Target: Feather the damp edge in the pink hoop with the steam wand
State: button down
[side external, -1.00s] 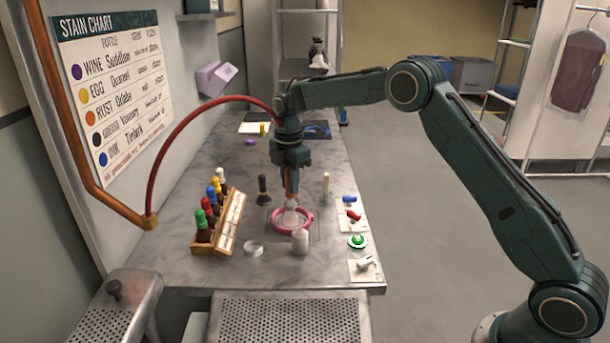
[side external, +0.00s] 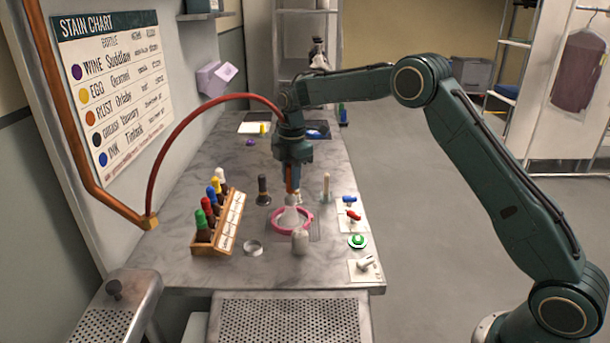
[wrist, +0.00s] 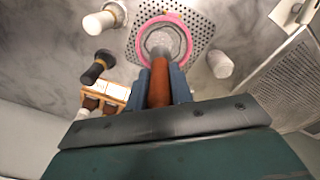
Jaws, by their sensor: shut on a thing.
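The pink hoop (side external: 275,219) lies on a perforated plate on the grey worktop; its rim also shows in the wrist view (wrist: 142,40). My gripper (side external: 292,180) is above the hoop, pointing down, its blue fingers (wrist: 160,88) shut on the copper-brown steam wand (wrist: 159,82). The wand (side external: 291,184) hangs down over the hoop. A whitish cone, seemingly steam, spreads below its tip inside the rim. A pale round patch shows inside the hoop in the wrist view, partly hidden by the wand. I cannot make out the damp edge.
A wooden rack of colour-capped bottles (side external: 218,220) stands left of the hoop. Switches and a green button (side external: 357,241) line the right edge. A red hose (side external: 190,120) arches to my wrist.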

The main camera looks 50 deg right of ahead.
notch_tip(320, 180, up, 5)
jog(key=d+t, duration=0.2)
jog(key=d, duration=0.1)
jog(key=shift+r, duration=0.2)
jog(key=shift+w+f, duration=0.1)
jog(key=shift+f, duration=0.05)
jog(key=shift+s+x, duration=0.2)
jog(key=shift+x, duration=0.7)
jog(key=shift+s+x, duration=0.2)
jog(key=shift+x, duration=0.75)
jog(key=shift+s+x, duration=0.15)
jog(key=shift+x, duration=0.75)
jog(key=shift+f, duration=0.15)
jog(key=shift+w+a, duration=0.1)
jog(key=shift+a, duration=0.1)
jog(key=shift+w+a, duration=0.2)
jog(key=shift+a, duration=0.25)
jog(key=shift+w+a, duration=0.25)
jog(key=shift+a, duration=0.15)
jog(key=shift+a, duration=0.15)
